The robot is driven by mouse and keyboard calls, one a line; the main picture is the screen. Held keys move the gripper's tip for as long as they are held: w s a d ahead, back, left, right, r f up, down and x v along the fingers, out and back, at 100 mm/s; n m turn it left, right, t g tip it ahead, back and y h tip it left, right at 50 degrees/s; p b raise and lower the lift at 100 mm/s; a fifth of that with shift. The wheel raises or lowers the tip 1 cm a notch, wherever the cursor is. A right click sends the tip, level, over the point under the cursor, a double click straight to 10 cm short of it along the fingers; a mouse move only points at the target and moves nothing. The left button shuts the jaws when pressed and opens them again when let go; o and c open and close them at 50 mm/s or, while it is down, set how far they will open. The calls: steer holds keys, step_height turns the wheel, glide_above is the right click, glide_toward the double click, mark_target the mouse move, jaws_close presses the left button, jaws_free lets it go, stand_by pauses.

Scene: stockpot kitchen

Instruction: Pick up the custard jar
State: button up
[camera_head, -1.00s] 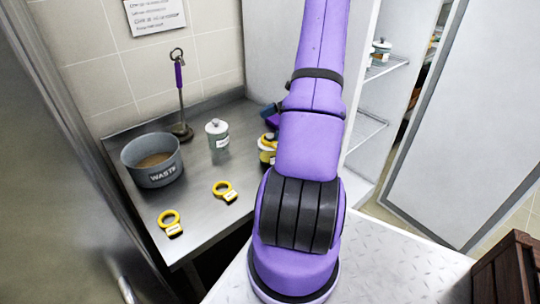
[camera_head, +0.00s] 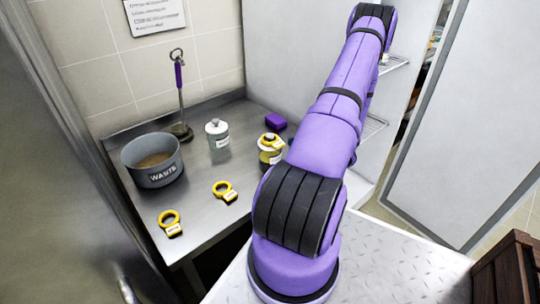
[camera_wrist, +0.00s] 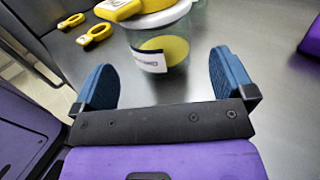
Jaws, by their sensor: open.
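A clear jar with yellow contents and a white label, which looks like the custard jar (camera_head: 267,156), stands on the steel counter. A yellow ring tag (camera_head: 272,141) sits around its top. In the wrist view the jar (camera_wrist: 166,48) stands just ahead of my gripper (camera_wrist: 162,68), roughly in line with the gap. My gripper is open and empty, its blue fingers apart to either side. The jar's label is too small to read surely. In the head view my arm hides my gripper.
Two yellow ring tags (camera_head: 170,223) (camera_head: 224,192) lie in front. A purple block (camera_head: 276,121) lies behind. A ladle (camera_head: 181,100) stands by the wall.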

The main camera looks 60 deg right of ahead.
mark_target(270, 153)
steer(key=shift+x, duration=3.15)
steer(key=shift+s+r, duration=0.1)
steer(key=shift+c, duration=0.5)
steer(key=c, duration=0.9)
steer(key=shift+r, duration=0.1)
